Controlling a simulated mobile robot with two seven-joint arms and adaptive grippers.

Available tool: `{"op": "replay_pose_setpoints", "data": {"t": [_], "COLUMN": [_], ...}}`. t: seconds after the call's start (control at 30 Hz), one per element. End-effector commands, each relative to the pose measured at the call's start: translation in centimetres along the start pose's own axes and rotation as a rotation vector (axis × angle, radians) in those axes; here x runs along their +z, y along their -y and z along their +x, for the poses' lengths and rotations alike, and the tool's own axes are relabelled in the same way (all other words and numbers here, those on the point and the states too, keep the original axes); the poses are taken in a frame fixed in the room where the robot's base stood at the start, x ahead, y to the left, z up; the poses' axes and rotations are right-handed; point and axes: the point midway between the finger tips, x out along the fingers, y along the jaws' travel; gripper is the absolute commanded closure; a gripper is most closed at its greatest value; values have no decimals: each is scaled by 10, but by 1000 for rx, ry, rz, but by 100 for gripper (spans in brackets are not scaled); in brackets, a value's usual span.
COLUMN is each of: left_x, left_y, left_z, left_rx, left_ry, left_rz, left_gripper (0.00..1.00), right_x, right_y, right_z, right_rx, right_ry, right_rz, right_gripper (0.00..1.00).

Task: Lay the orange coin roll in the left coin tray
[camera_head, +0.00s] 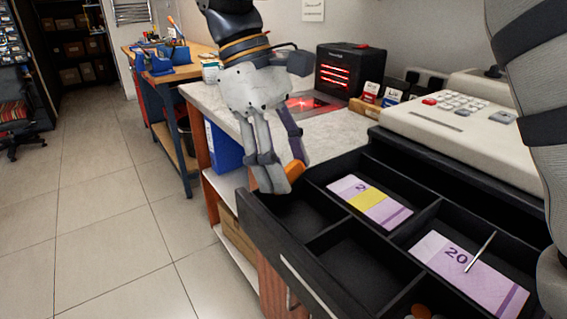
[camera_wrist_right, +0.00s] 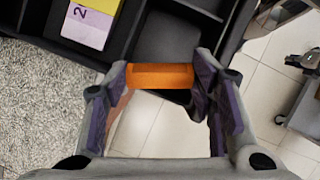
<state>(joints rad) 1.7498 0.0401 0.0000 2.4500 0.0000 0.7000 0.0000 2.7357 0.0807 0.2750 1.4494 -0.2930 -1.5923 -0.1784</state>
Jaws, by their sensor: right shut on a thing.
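The orange coin roll (camera_head: 293,171) is held crosswise between the fingertips of my right gripper (camera_head: 286,176). It also shows in the right wrist view (camera_wrist_right: 160,76), with a fingertip at each end. In the head view the gripper hangs fingers-down at the far-left corner of the open black cash drawer. The left coin tray (camera_head: 303,213) is a dark compartment there, partly hidden by the fingers. In the wrist view the roll overlaps the drawer's edge, with a dark compartment (camera_wrist_right: 167,38) just above it in the picture. I cannot tell the roll's height. My left gripper is not in view.
Another empty-looking compartment (camera_head: 355,272) lies nearer. Purple banknotes (camera_head: 370,203) marked 2 and notes marked 20 (camera_head: 470,272) fill other compartments; a thin metal bar lies across the latter. A beige cash register (camera_head: 450,125) stands behind. Open tiled floor (camera_head: 110,230) is left of the drawer.

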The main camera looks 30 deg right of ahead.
Motion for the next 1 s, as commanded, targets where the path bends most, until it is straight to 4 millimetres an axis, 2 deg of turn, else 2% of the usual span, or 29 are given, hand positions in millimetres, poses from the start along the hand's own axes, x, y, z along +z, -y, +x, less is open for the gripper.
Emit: {"op": "replay_pose_setpoints", "data": {"t": [0.47,0.5,0.6,0.9,1.0], "left_x": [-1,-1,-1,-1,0], "left_y": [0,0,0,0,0], "left_z": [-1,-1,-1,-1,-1], "left_rx": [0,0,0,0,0], "left_ry": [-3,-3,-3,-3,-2], "left_rz": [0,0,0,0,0], "left_gripper": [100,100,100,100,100], "right_x": [-4,-5,-4,-4,1], "right_y": [0,0,0,0,1], "right_z": [11,11,11,10,1], "right_rx": [0,0,0,0,1], "right_ry": [-3,-3,-3,-3,-5], "right_rz": [1,1,1,1,2], "right_gripper": [82,47,29,29,29]}}
